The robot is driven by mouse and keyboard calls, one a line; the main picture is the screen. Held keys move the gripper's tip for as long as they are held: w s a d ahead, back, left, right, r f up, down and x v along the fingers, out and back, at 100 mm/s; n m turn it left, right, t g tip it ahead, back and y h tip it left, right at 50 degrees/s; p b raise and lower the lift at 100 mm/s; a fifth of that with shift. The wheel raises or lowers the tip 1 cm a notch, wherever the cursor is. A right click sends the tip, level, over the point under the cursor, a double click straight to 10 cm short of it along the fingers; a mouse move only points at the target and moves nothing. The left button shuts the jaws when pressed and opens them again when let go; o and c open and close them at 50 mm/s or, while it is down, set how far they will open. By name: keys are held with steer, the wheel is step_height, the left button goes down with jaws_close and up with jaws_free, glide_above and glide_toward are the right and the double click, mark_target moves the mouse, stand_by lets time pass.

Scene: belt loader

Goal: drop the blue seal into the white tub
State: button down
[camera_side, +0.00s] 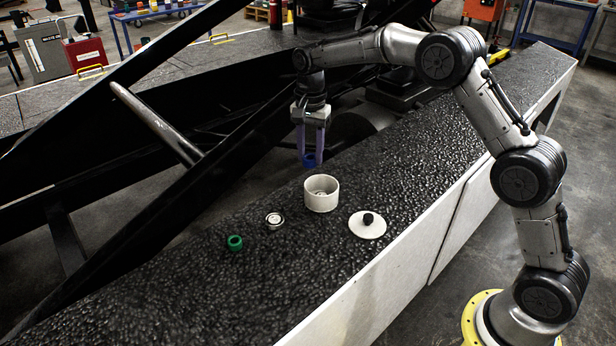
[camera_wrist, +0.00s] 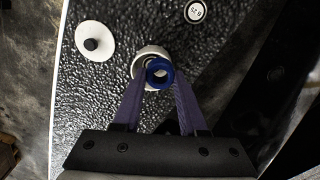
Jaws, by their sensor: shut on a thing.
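The blue seal (camera_wrist: 160,74) is a ring between the tips of my gripper (camera_wrist: 158,82), which is shut on it. In the side view my gripper (camera_side: 310,158) points down with the seal (camera_side: 310,160) at its fingertips, above the belt and just behind the white tub. The white tub (camera_side: 322,197) stands upright and open on the belt, with something small and pale inside. In the wrist view the seal covers part of the tub (camera_wrist: 148,51). The height of the seal over the tub's rim is hard to judge.
A white lid with a black knob (camera_side: 367,225) lies right of the tub. A silver-and-white round part (camera_side: 274,221) and a green ring (camera_side: 235,242) lie to the left. The black textured belt (camera_side: 200,290) is clear in front. A dark beam (camera_side: 150,200) slants along its left.

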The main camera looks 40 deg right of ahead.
steer(key=shift+m, duration=0.7)
steer(key=shift+w+d+f, duration=0.15)
steer(key=shift+d+f, duration=1.05)
steer(key=shift+f, duration=0.45)
steer(key=shift+w+d+f, duration=0.2)
steer(key=shift+d+f, duration=0.95)
steer(key=shift+f, duration=0.5)
steer(key=shift+w+d+f, duration=0.15)
steer(key=shift+d+f, duration=1.05)
steer(key=shift+f, duration=0.45)
steer(key=shift+c, duration=1.9)
jaws_free()
steer(key=shift+r, duration=0.15)
step_height(320, 180, up, 14)
steer(key=shift+f, duration=0.2)
steer(key=shift+a, duration=0.1)
